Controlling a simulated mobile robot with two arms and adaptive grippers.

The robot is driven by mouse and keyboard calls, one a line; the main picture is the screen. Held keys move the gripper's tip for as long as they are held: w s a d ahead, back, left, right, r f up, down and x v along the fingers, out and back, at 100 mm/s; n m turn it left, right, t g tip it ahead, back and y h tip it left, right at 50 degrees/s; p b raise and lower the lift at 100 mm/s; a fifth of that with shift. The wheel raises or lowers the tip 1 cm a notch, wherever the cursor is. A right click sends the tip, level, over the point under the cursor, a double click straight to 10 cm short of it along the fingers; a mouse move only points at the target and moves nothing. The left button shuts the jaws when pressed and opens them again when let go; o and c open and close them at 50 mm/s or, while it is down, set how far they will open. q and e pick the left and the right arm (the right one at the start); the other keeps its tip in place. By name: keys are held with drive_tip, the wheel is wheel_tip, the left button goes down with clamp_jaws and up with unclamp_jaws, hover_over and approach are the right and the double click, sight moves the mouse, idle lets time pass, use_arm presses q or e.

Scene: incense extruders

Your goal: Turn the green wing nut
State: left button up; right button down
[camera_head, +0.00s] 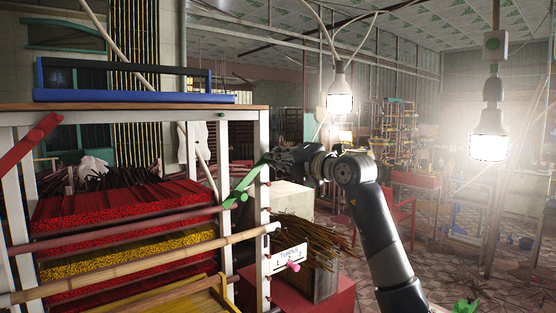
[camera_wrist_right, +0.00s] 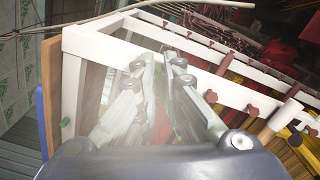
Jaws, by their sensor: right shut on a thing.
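The green wing nut (camera_head: 243,184) is a long, slanted green piece at the right white post of the rack in the head view. My right gripper (camera_head: 268,160) reaches in from the right and is shut on the upper end of the wing nut. In the wrist view the fingers of my right gripper (camera_wrist_right: 163,62) come together in front of the white frame. The fingers hide most of the gripped part there. My left gripper is not in view.
The rack's white post (camera_head: 262,215) stands beside my gripper. Red incense bundles (camera_head: 110,205) and a bamboo pole (camera_head: 130,263) lie left of it. A box with a sign (camera_head: 289,258) and brown sticks (camera_head: 315,235) is below my right forearm. Lit bulbs (camera_head: 340,100) hang behind.

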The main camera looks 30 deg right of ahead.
drive_tip(key=shift+d+f+m, duration=0.1)
drive_tip(key=shift+m, duration=1.9)
drive_tip(key=c, duration=1.7)
unclamp_jaws()
drive_tip(key=shift+f, duration=0.1)
drive_tip(key=shift+s, duration=0.1)
drive_tip(key=s, duration=0.8)
drive_tip(key=s+d, duration=0.1)
drive_tip(key=s, duration=0.2)
drive_tip(key=shift+s, duration=0.4)
